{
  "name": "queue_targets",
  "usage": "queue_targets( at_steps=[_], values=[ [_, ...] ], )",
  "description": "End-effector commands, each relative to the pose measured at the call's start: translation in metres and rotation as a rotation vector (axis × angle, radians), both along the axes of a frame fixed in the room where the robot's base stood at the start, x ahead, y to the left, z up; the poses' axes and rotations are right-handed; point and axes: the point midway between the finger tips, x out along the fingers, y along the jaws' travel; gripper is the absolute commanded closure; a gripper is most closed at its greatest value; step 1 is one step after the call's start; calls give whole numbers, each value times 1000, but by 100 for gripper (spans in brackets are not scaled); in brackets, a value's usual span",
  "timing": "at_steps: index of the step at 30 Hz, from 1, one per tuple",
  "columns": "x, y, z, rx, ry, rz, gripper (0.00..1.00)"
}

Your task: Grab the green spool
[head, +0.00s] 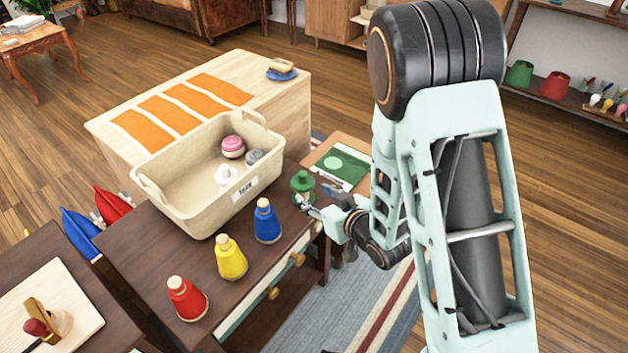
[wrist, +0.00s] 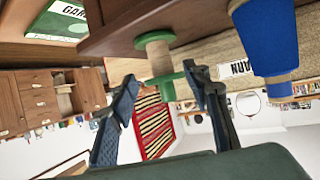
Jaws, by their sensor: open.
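The green spool (head: 302,186) stands at the right edge of the dark wooden table in the head view, beside the basket. In the wrist view the green spool (wrist: 159,56) appears inverted, with green ends and a pale core. My gripper (head: 309,209) is low at the table's edge, close to the spool on its near side. In the wrist view my gripper's (wrist: 160,76) two fingers are apart, and the spool's far end shows between their tips. I cannot tell whether either finger touches it.
Blue (head: 267,221), yellow (head: 231,257) and red (head: 187,299) spools stand in a row on the dark table (head: 150,250). The blue spool (wrist: 268,38) is at the right in the wrist view. A cream basket (head: 180,202) behind them holds several items. A green card (head: 340,168) lies beyond the green spool.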

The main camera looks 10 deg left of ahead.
Motion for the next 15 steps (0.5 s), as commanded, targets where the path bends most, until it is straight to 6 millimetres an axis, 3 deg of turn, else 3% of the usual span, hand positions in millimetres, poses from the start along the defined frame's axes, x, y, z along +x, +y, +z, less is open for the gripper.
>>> queue_targets(
  at_steps=[15],
  values=[
    [40, 43, -32, -1, -1, 6, 56]
  ],
)
